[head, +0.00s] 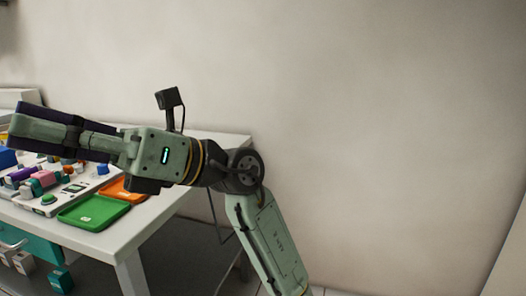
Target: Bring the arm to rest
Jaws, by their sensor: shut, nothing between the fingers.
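My gripper (28,122) is at the left of the head view, at the end of my green and black arm. It points left and is held above the white table. The fingers lie close together and hold nothing. My arm rises from the bottom of the view, bends at a black joint and reaches left over the table's right end. The gripper and wrist hide part of the table top and the things behind them.
The white table (110,230) bears a green tray (93,212), an orange tray (118,191) and several small coloured blocks at left. A teal drawer (32,243) and more blocks are below. A plain wall (370,100) stands behind. The space right of my arm is clear.

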